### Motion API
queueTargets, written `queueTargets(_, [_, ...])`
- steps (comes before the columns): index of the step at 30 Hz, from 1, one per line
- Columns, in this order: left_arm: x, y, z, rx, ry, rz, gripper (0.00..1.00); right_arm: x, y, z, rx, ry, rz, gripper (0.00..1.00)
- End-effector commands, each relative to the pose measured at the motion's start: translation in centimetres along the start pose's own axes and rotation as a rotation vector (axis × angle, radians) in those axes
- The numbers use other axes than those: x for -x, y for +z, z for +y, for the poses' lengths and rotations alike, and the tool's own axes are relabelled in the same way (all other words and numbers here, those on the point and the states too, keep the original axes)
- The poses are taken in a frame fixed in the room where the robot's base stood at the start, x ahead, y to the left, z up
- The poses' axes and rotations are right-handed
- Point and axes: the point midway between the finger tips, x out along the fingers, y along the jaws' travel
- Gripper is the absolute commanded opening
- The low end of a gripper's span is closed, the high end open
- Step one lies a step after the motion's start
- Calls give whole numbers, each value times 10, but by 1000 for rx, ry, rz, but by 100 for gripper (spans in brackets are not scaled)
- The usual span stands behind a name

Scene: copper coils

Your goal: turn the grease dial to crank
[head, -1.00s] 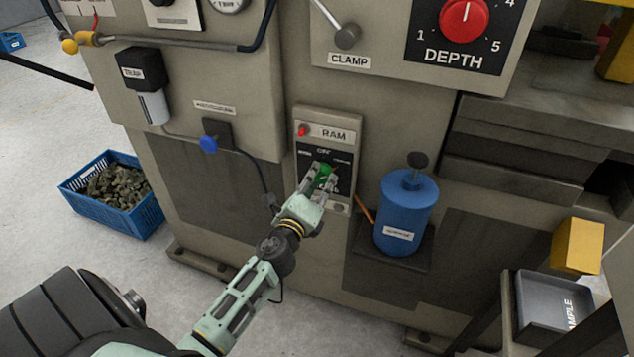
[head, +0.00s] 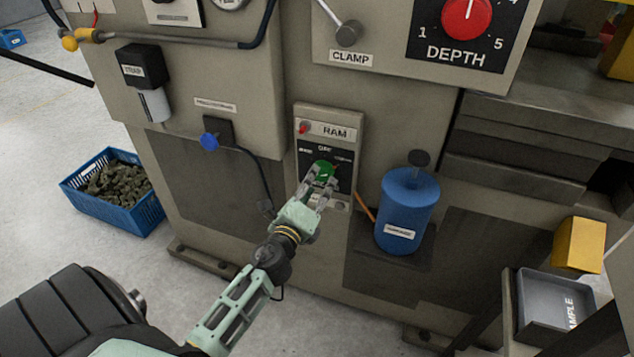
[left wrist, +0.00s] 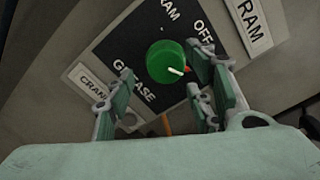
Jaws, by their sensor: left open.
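A green round dial (head: 323,170) sits on a black panel below the RAM plate on the grey machine. In the left wrist view the dial (left wrist: 165,62) carries a white and red pointer on its right side. A pale plate (left wrist: 92,84), read in part as CRAN, lies below GREASE. My left gripper (head: 318,184) is open, its fingertips just in front of the dial's lower part. I cannot tell whether they touch it. My right gripper is out of view.
A blue canister (head: 407,215) stands on a ledge right of the panel. A blue-knobbed fitting (head: 210,141) with a hanging cable is to the left. A blue crate (head: 112,213) is on the floor. A grey tray (head: 552,310) and yellow block (head: 578,245) are at lower right.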

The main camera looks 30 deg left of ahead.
Motion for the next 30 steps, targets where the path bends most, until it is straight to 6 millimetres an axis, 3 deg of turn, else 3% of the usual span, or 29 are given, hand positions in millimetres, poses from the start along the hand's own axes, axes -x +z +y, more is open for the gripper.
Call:
queueTargets(6, [50, -1, 2, 2, 5, 1, 49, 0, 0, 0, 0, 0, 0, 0])
queueTargets(13, [87, -1, 2, 3, 5, 1, 49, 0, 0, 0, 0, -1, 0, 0])
queueTargets(18, [97, -1, 1, -1, 3, 1, 49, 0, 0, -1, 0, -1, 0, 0])
queueTargets(30, [97, -1, 1, -1, 2, 2, 49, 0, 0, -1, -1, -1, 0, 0])
